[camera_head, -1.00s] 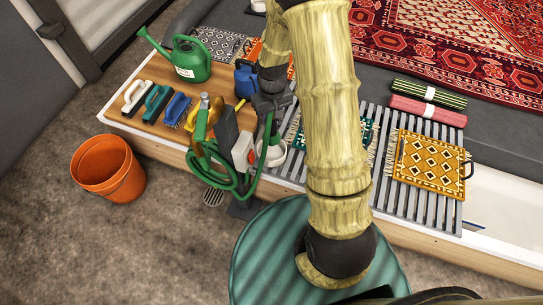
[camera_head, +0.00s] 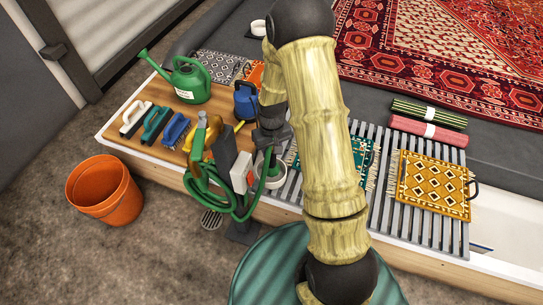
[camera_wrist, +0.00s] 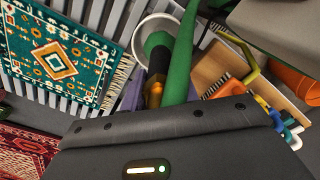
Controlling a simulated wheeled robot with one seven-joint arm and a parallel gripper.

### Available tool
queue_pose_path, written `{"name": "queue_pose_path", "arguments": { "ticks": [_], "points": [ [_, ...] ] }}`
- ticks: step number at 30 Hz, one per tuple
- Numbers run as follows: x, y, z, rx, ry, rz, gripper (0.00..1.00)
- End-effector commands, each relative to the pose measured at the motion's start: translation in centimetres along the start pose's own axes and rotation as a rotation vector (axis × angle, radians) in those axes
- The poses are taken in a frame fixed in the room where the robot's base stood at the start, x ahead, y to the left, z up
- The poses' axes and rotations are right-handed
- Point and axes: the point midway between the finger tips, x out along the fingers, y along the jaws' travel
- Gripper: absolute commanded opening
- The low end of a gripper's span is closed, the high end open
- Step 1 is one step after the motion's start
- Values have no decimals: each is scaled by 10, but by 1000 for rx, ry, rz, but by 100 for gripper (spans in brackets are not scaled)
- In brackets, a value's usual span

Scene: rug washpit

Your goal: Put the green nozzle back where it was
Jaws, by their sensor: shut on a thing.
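My gripper (camera_head: 268,142) is at the post's right, pointing down and shut on the green nozzle (camera_head: 266,160), which is mostly hidden by the gripper and arm. In the wrist view the nozzle (camera_wrist: 157,43) shows a green end and a dark and brass part. Its green end overlaps a white ring-shaped holder or cup (camera_wrist: 140,30); I cannot tell whether it is inside or above it. The white cup also shows in the head view (camera_head: 272,182). A thick green hose (camera_wrist: 182,52) passes beside the nozzle.
A dark post (camera_head: 224,150) with looped green hose (camera_head: 205,185) stands close left. Brushes (camera_head: 155,124), a green watering can (camera_head: 188,82) and a blue container (camera_head: 245,100) are on the wooden board. A slatted rack (camera_head: 385,200) with small rugs lies right. An orange bucket (camera_head: 104,190) stands left.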

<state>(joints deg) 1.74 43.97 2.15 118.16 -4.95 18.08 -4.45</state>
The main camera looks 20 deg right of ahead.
Motion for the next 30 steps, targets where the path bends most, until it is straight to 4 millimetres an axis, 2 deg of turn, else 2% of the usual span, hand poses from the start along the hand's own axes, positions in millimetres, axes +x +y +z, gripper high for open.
{"name": "queue_pose_path", "arguments": {
  "ticks": [3,6,19,20,23,30],
  "points": [
    [21,0,1,-1,-3,0,7],
    [33,0,0,-1,-2,0,7],
    [37,0,0,0,-1,0,7],
    [37,0,0,0,-1,0,34],
    [36,0,0,0,-1,0,52],
    [36,0,0,0,-1,0,52]
  ]
}}
